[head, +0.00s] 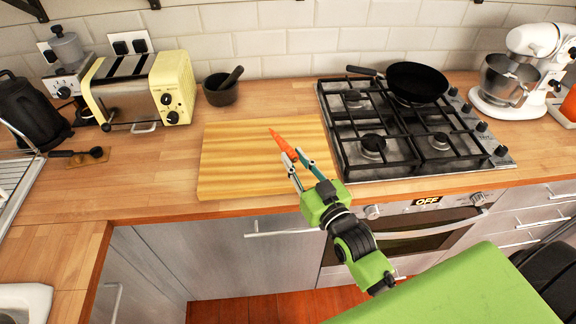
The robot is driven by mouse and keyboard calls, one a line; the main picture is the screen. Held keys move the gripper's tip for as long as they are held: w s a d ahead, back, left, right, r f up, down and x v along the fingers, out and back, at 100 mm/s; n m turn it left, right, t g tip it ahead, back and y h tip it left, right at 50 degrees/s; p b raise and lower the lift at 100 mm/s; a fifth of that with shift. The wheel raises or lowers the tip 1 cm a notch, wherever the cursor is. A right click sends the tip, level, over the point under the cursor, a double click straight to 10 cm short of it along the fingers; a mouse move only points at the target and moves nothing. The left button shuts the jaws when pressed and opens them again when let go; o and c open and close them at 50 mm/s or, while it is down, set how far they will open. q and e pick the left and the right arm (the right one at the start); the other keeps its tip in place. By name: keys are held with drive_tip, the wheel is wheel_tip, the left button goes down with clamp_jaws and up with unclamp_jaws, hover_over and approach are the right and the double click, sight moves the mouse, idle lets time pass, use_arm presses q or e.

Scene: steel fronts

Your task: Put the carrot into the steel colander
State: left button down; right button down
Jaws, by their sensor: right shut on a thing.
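The orange carrot (280,143) is over the wooden cutting board (235,160). My right gripper (293,158) is shut on the carrot near its lower end. The carrot points up and to the left from the fingertips. I cannot tell whether the carrot touches the board or is held above it. No steel colander shows in this view. My left gripper is not in view.
A gas hob (400,140) with a black pan (417,82) is right of the board. A yellow toaster (140,88), a mortar (222,92) and a kettle (28,112) stand at the left. A stand mixer (530,45) is at the far right.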

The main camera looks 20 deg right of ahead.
drive_tip(key=w+f, duration=0.3)
drive_tip(key=shift+a+f, duration=0.25)
drive_tip(key=shift+f, duration=1.55)
drive_tip(key=shift+f, duration=0.1)
drive_tip(key=c, duration=1.8)
unclamp_jaws()
drive_tip(key=shift+c, duration=0.2)
